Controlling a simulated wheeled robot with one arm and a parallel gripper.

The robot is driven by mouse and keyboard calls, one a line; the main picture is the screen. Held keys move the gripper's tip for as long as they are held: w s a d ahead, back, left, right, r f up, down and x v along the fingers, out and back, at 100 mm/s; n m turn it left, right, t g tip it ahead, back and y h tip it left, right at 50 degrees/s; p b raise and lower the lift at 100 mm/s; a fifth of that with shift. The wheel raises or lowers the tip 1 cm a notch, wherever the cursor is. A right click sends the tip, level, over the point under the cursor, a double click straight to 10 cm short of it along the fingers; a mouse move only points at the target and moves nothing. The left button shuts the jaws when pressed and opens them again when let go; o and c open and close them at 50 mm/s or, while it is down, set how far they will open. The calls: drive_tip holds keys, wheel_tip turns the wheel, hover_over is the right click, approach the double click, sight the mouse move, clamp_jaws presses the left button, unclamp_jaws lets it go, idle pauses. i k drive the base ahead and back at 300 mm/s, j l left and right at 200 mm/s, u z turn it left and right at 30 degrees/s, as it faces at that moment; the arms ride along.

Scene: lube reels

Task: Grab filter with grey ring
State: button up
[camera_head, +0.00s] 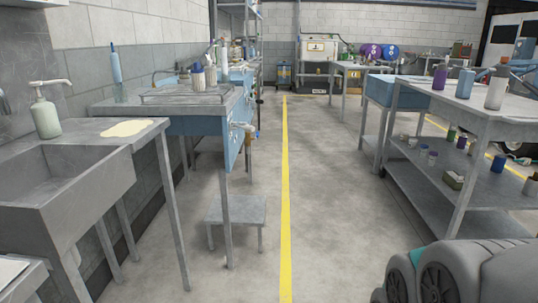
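I cannot make out a filter with a grey ring for certain. On the lower shelf of the right workbench (437,190) stand several small cylinders, among them a dark blue one (498,163) and a white-and-blue one (432,158). They are too small to tell whether any is a filter with a grey ring. On the left blue bench (200,124), a pale cylinder with a dark top (197,78) stands among other containers. My gripper is not in view. Rounded grey parts of my own body fill the lower right corner.
A grey sink (65,200) with a pump bottle (45,115) stands at the left. A low stool (237,212) is on the floor by the blue bench. Several bottles, including a light blue one (466,82), stand on the right bench. The aisle along the yellow line (285,190) is clear.

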sight(183, 74)
drive_tip(key=i+u, duration=0.3)
drive_tip(key=i, duration=0.2)
drive_tip(key=i+u, duration=0.35)
drive_tip(key=i, duration=0.15)
drive_tip(key=i+l+u, duration=0.3)
drive_tip(key=i, duration=0.2)
